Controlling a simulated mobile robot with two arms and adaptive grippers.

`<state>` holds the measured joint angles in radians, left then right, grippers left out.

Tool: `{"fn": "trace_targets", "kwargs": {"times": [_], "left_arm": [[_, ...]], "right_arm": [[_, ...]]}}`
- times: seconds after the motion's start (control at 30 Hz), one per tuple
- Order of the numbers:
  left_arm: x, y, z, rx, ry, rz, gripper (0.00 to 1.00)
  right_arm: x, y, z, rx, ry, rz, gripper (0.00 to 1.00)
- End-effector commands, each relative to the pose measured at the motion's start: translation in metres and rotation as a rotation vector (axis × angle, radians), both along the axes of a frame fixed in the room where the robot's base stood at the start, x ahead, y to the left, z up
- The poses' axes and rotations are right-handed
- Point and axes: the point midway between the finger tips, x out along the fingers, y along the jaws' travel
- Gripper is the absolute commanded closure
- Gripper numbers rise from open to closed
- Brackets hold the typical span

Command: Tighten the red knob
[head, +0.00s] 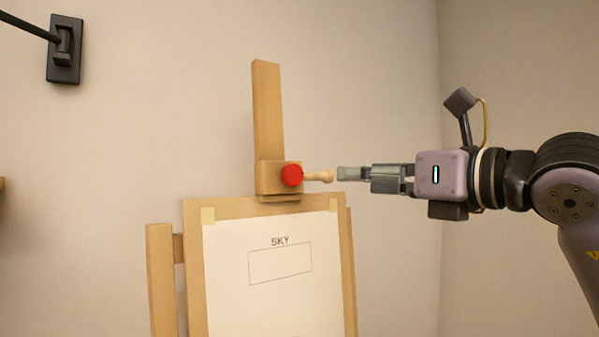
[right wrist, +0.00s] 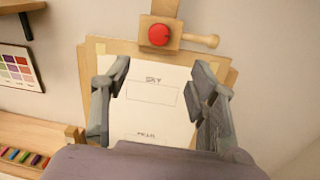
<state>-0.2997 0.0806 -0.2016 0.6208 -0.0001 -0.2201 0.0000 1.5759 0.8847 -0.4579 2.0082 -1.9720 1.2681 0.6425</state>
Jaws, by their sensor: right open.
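The red knob (head: 292,176) is on the front of the wooden block that clamps the top of the easel. A pale wooden handle (head: 319,176) sticks out to the right of the block. My right gripper (head: 340,173) comes in from the right, close to the handle's end and apart from the knob. In the right wrist view my right gripper (right wrist: 158,85) has its two fingers spread with nothing between them. There the red knob (right wrist: 158,35) shows beyond the fingers, near the top, with the handle to its right. My left gripper is not in view.
The easel board (head: 194,230) holds a taped sheet (head: 228,255) marked SKY below the knob. A tall wooden mast (head: 268,105) rises above the block. A colour chart (right wrist: 17,68) and a shelf with coloured sticks (right wrist: 22,157) are at left in the wrist view.

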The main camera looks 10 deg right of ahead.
Motion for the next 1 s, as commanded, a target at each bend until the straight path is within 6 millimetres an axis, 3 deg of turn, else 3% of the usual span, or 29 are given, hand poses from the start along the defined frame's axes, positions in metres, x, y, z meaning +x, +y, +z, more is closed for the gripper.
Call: {"fn": "trace_targets", "kwargs": {"times": [0.6, 0.8, 1.0], "left_arm": [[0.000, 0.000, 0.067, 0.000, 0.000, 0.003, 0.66], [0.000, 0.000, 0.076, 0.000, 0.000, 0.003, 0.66], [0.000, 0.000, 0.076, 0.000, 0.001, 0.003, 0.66]], "right_arm": [[0.114, 0.060, 0.003, 0.000, 0.004, 0.005, 0.46], [0.132, 0.069, 0.001, 0.000, 0.002, 0.004, 0.46], [0.136, 0.071, -0.001, 0.000, 0.001, 0.004, 0.46]]}}
